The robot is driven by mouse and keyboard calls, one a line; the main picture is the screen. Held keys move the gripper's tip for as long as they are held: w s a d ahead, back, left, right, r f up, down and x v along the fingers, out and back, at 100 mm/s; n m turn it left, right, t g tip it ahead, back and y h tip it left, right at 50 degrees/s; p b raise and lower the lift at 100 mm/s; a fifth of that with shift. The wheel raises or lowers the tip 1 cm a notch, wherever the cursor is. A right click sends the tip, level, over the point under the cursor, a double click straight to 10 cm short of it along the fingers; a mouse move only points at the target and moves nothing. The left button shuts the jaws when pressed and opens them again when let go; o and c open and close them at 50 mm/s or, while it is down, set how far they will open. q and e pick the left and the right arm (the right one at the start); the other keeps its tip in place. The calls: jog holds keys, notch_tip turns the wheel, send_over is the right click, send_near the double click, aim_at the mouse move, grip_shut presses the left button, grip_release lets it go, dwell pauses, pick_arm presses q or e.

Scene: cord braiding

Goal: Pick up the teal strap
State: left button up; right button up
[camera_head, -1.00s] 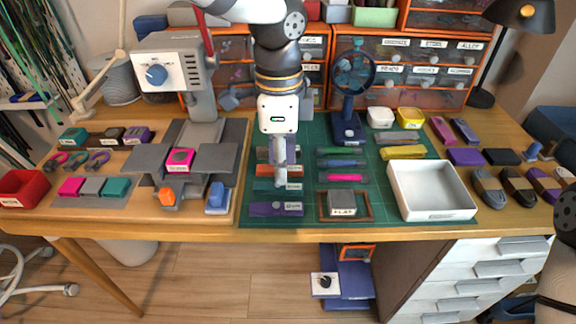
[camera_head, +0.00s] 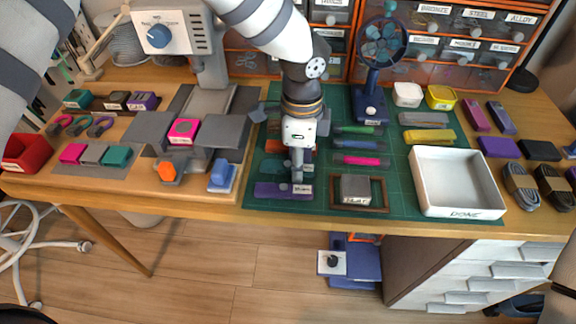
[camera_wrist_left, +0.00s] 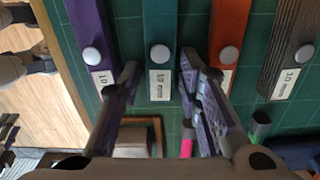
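The teal strap (camera_wrist_left: 160,25) has a white round stud and a "10 mm" label. It runs down the middle of the left wrist view, and in the head view it lies on the green mat, partly hidden by my gripper (camera_head: 272,167). My left gripper (camera_wrist_left: 160,68) is open, one finger on each side of the teal strap's labelled end. In the head view my left gripper (camera_head: 297,176) points down over the straps. Contact with the strap cannot be told. My right gripper is out of view.
A purple strap (camera_wrist_left: 90,30) lies on one side and an orange strap (camera_wrist_left: 230,35) on the other, with a brown strap (camera_wrist_left: 292,45) beyond. A small framed block (camera_head: 355,188) and a white "DONE" tray (camera_head: 456,209) are on the right of the mat (camera_head: 398,190).

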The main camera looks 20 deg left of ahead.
pick_arm(q)
jog(key=shift+r, duration=0.1)
jog(key=c, duration=0.6)
jog(key=shift+c, duration=0.2)
